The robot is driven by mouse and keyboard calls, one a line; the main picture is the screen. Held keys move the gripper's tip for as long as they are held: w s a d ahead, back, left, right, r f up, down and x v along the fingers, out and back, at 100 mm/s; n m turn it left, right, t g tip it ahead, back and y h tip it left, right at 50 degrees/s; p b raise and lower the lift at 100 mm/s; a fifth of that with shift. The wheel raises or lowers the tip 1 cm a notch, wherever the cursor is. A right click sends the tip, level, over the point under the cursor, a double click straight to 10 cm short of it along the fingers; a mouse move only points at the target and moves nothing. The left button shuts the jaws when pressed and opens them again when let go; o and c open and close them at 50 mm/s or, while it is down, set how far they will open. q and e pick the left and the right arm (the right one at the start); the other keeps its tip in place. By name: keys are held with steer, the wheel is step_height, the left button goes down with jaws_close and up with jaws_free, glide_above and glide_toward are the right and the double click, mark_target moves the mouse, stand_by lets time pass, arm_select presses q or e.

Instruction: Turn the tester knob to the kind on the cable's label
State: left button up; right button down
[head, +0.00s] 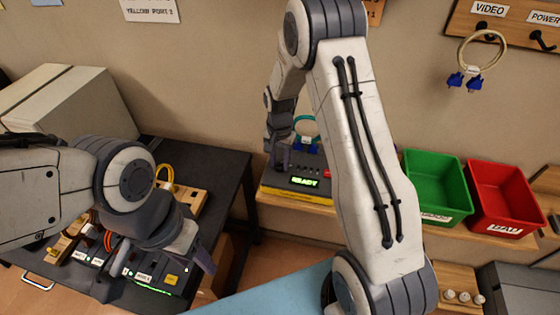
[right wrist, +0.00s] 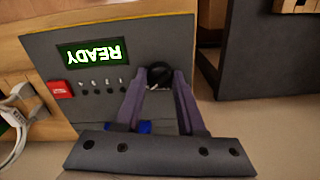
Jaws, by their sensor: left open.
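The tester (head: 308,183) stands on a wooden shelf, with READY lit in green on its display. In the right wrist view its grey panel (right wrist: 85,85) shows upside down, with a black knob (right wrist: 160,74), a red label and a row of small marks. My right gripper (right wrist: 160,80) has its fingertips on both sides of the knob, which fills the gap; it also shows in the head view (head: 281,160). A teal cable (head: 305,125) with a blue connector lies behind the tester; no label text on it is readable. My left gripper (head: 203,252) is open and empty, over the dark table.
The dark table (head: 215,165) at left holds a panel with small labels, orange wires and a yellow cable. A green bin (head: 436,180) and a red bin (head: 500,195) stand right of my right arm. A cable with blue plugs (head: 470,75) hangs on the wall board.

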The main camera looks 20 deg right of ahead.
mark_target(280, 163)
steer(key=shift+n, duration=0.4)
steer(key=n, duration=0.4)
steer(key=shift+b, duration=0.3)
steer(key=n, duration=1)
steer(key=shift+n+b, duration=0.35)
steer(key=shift+n, duration=2.25)
steer(key=c, duration=0.5)
jaws_free()
step_height(280, 163, up, 11)
steer(key=shift+f+b, duration=0.2)
steer(key=shift+b, duration=0.95)
